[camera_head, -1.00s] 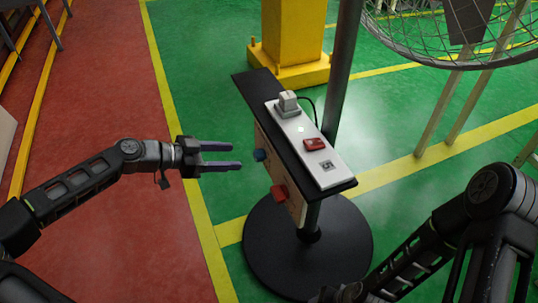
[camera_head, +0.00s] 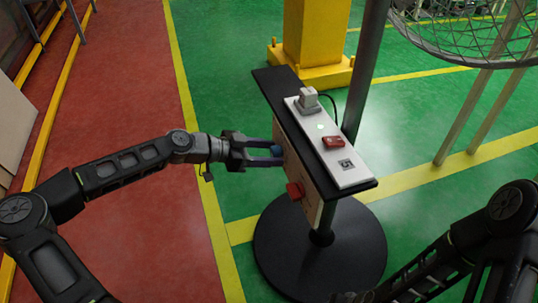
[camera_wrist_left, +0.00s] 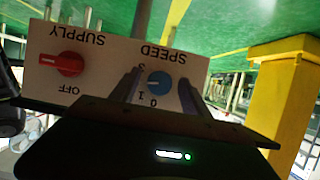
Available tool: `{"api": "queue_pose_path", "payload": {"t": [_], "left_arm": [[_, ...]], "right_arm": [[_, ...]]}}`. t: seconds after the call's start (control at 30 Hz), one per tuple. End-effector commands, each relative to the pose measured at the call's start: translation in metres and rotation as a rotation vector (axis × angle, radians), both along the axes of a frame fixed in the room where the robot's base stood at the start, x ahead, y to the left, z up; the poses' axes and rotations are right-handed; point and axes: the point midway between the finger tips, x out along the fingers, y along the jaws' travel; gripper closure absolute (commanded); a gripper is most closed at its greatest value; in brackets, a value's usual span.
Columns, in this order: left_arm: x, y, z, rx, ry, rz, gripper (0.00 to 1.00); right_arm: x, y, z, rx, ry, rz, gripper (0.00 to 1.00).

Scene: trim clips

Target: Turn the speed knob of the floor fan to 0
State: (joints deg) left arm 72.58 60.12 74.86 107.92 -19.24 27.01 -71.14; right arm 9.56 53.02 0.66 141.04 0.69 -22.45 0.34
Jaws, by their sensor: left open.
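The blue speed knob (camera_head: 276,149) is on the side panel of the fan's control box. In the left wrist view the knob (camera_wrist_left: 159,83) sits under the upside-down word SPEED, with digits around it; its exact setting is hard to tell. My left gripper (camera_head: 277,154) is open at the panel, its two fingers on either side of the knob. In the left wrist view the gripper (camera_wrist_left: 159,90) also straddles the knob; whether the fingers touch it is unclear. My right arm shows at lower right, but its fingers are not visible.
A red supply knob (camera_head: 295,191) is beside the blue one on the panel (camera_head: 312,206). A white strip with a red switch (camera_head: 333,142) and a plug (camera_head: 308,99) lies on top. The fan cage (camera_head: 470,45) is upper right, a yellow post (camera_head: 307,35) behind.

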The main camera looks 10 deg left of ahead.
Motion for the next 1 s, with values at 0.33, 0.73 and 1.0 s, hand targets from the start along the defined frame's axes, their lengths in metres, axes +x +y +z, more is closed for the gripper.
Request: {"api": "queue_pose_path", "payload": {"t": [0.33, 0.73, 1.0], "left_arm": [[0.0002, -0.0001, 0.0004, 0.000, 0.000, 0.000, 0.55], [0.0001, 0.0000, 0.0004, 0.000, 0.000, 0.000, 0.88], [0.0001, 0.0000, 0.0004, 0.000, 0.000, 0.000, 1.00]], "right_arm": [[0.0000, 0.0001, 0.0003, 0.000, 0.000, 0.000, 0.64], [-0.0003, 0.0001, 0.0002, 0.000, 0.001, 0.000, 0.64], [-0.0003, 0.0001, 0.0003, 0.000, 0.001, 0.000, 0.64]]}}
